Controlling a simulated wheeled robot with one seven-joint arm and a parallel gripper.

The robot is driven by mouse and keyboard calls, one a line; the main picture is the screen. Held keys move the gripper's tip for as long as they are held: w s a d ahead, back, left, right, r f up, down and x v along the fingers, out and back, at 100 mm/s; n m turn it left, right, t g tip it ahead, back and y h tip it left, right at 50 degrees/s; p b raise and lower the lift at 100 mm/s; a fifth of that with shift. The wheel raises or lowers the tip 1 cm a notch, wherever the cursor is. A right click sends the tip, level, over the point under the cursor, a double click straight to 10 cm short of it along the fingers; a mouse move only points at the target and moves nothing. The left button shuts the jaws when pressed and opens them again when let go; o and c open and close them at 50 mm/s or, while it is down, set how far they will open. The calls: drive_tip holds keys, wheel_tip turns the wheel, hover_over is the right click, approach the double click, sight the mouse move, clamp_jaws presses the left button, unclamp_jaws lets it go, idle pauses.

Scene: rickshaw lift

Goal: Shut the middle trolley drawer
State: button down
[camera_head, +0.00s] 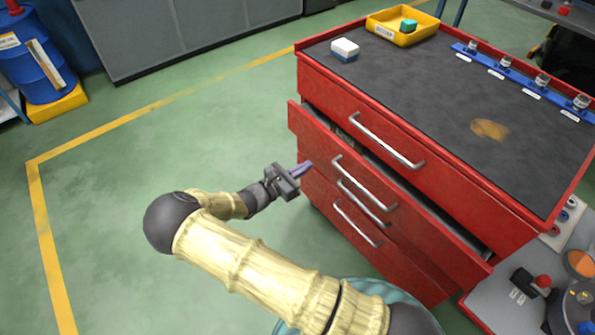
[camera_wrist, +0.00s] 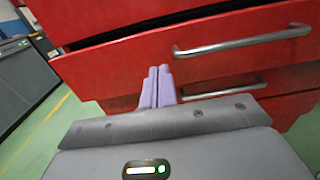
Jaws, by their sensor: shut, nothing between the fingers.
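The red trolley has several drawers with silver bar handles. The drawer below the top one (camera_head: 312,122) is pulled out; a dark gap and some contents show behind its front. Its handle (camera_head: 363,184) is on the front face. In the wrist view the open drawer's front (camera_wrist: 130,62) stands out above a lower drawer, with its handle (camera_wrist: 242,42) to the right of my fingers. My gripper (camera_head: 306,168) is shut and empty, its purple fingers together, near the left part of the drawer fronts. The fingers also show in the wrist view (camera_wrist: 159,80). I cannot tell whether they touch.
The trolley's dark top (camera_head: 430,95) holds a yellow bin (camera_head: 402,27), a white-and-blue box (camera_head: 345,48) and a blue rack (camera_head: 520,78). A blue drum (camera_head: 42,65) stands far left. A grey bench with controls (camera_head: 525,290) is at lower right. Green floor left of the trolley is clear.

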sight(335, 148)
drive_tip(key=x, duration=0.9)
drive_tip(key=shift+w+d, duration=0.15)
